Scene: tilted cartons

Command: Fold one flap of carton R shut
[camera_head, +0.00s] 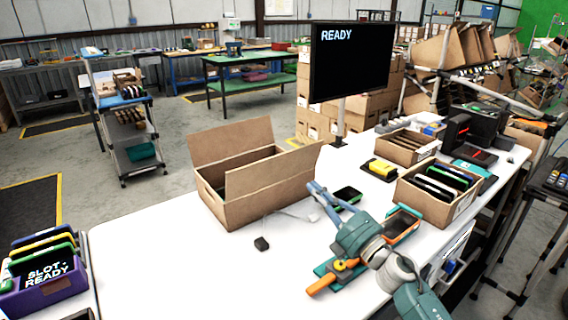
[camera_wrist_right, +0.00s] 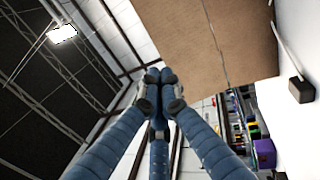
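A brown carton (camera_head: 243,199) stands open on the white table; no label reading R is legible. Its tall back flap (camera_head: 230,141) stands up, and its near flap (camera_head: 272,172) also rises, hiding much of the inside. My right gripper (camera_head: 314,189) is just right of the carton, its blue fingers pointing up and left. In the right wrist view its fingertips (camera_wrist_right: 160,77) meet with nothing seen between them. Brown cardboard (camera_wrist_right: 203,38) fills the area above and right of them; whether they touch it, I cannot tell. My left gripper is not in view.
A black scanner-like item (camera_head: 261,243) with a cable lies before the carton. A monitor (camera_head: 350,62) stands behind it. Boxes of dark devices (camera_head: 436,205) stand right, a purple bin (camera_head: 45,291) far left. The table left of the carton is clear.

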